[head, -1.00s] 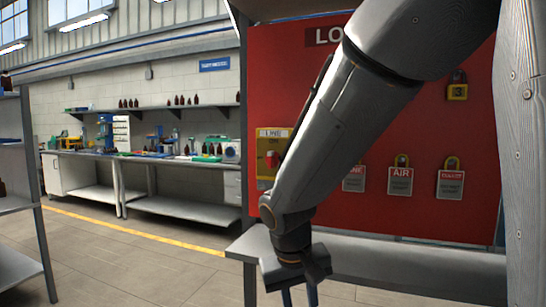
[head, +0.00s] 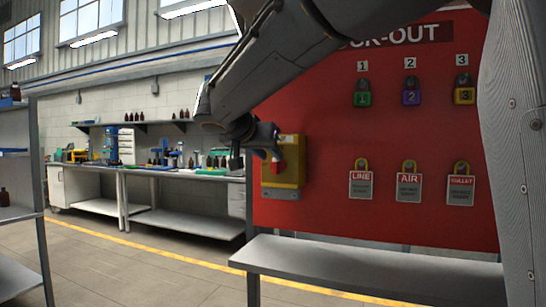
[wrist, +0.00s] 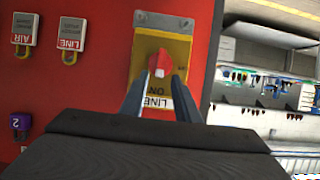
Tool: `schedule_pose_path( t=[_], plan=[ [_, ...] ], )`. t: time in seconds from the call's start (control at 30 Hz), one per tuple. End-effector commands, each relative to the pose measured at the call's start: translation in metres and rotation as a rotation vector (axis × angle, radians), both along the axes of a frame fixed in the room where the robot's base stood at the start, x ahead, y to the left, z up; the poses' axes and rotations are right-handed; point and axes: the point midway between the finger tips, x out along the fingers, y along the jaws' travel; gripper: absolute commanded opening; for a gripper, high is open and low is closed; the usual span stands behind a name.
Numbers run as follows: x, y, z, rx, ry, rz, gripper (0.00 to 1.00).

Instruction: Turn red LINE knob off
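The red LINE knob (wrist: 160,62) sits on a yellow switch box (wrist: 178,50) on the red board. The wrist view is upside down, so the LINE and ON lettering reads inverted, with ON beside the knob. The knob appears to lie along the box's long direction, toward ON. My gripper (wrist: 161,75) is open, with its two fingertips on either side of the knob's near end; I cannot tell whether they touch it. In the head view, my gripper (head: 268,140) is in front of the upper part of the switch box (head: 290,182), partly hiding it.
The red board also holds padlocks, including green (head: 362,97), purple (head: 412,95) and yellow (head: 464,92) ones, and tagged locks such as LINE (head: 360,184). A grey shelf (head: 330,262) juts out below the board. A workbench (head: 185,175) stands at the back left.

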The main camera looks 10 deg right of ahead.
Motion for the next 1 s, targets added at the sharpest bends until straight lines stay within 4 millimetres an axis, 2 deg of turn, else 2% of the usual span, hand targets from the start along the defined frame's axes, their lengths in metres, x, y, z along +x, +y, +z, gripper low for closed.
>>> schedule_pose_path(
  t=[0.23, 0.57, 0.77, 1.0],
  plan=[
    [0.021, -0.016, -0.011, -0.001, 0.002, -0.001, 0.29],
    [0.024, -0.018, -0.013, 0.000, 0.002, 0.000, 0.29],
    [0.024, -0.018, -0.013, 0.000, 0.002, 0.000, 0.00],
    [0.024, -0.018, -0.014, -0.005, 0.006, 0.001, 0.00]
  ],
)
